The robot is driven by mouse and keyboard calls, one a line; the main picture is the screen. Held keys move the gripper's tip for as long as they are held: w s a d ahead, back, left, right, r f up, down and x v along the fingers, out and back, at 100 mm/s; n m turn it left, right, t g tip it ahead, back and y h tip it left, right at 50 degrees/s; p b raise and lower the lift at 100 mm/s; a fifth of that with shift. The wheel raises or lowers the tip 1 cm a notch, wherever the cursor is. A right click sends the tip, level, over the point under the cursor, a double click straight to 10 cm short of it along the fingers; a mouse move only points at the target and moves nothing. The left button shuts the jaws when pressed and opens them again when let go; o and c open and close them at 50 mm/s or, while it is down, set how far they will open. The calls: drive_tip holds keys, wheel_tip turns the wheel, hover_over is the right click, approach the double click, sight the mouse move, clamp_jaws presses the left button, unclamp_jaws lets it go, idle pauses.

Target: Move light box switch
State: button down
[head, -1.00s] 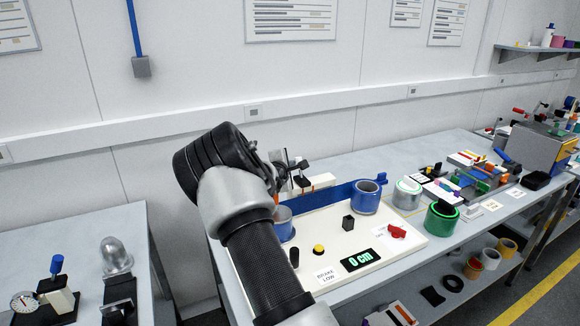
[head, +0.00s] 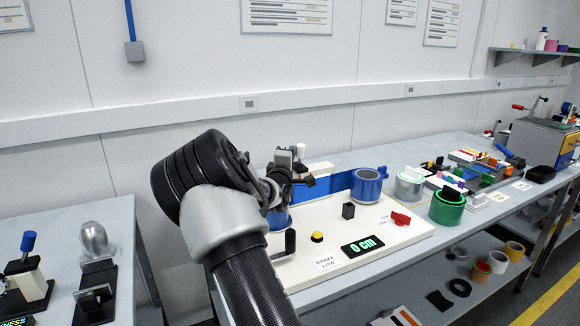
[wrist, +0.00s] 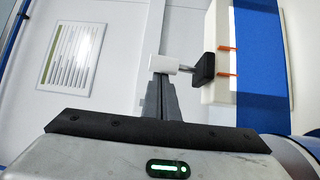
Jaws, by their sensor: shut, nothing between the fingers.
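A lever with a white cylindrical knob (wrist: 163,64), a thin metal stem and a black base (wrist: 203,68) stands out from a white box (wrist: 217,50) in the wrist view. I take it to be the light box switch. My gripper (wrist: 165,80) is shut and empty, its fingertips right at the knob; whether they touch it I cannot tell. In the head view the white knob (head: 300,149) shows just behind my gripper (head: 298,168), which partly hides the lever and the white box (head: 321,167).
A cream panel (head: 380,215) in front carries a black handle (head: 290,242), a yellow button (head: 317,237), a "0 cm" display (head: 362,246) and a red knob (head: 400,218). A blue cup (head: 366,186) stands to the right. Two orange pins (wrist: 227,48) stick out of the white box.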

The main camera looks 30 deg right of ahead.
drive_tip(key=shift+s+f+b, duration=0.25)
drive_tip(key=shift+s+b, duration=0.05)
drive_tip(key=shift+s, duration=0.35)
idle(0.4)
drive_tip(key=shift+s+f, duration=0.15)
drive_tip(key=shift+f, duration=0.05)
